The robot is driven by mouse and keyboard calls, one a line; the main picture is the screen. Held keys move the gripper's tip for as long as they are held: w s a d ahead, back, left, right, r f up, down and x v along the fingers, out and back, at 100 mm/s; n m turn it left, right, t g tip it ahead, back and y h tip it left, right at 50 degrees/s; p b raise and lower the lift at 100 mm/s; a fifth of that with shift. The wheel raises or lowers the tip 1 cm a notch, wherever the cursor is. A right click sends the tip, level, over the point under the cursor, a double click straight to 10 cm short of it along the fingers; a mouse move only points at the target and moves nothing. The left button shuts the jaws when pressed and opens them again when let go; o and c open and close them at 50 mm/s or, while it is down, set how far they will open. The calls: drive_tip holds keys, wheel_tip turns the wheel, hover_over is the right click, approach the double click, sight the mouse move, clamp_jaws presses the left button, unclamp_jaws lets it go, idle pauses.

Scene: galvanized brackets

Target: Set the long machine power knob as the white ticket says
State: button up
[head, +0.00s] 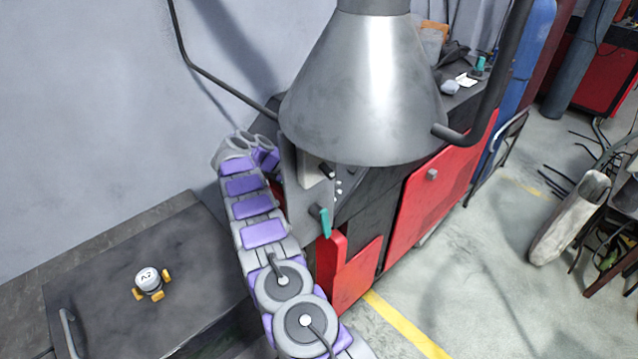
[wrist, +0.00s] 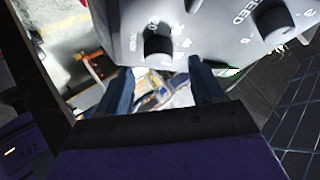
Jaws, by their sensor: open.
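In the wrist view a grey control panel (wrist: 205,30) carries a dark left knob (wrist: 157,44) and a dark right knob (wrist: 271,21).
A large metal cone hood (head: 365,90) hangs close above the panel. A white round device with yellow feet (head: 149,281) sits on the dark cabinet (head: 90,270). Open floor (head: 470,270) lies to the right.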

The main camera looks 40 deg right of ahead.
drive_tip(key=p+v, duration=0.3)
drive_tip(key=v, duration=0.1)
drive_tip(key=shift+f, duration=0.1)
idle(0.4)
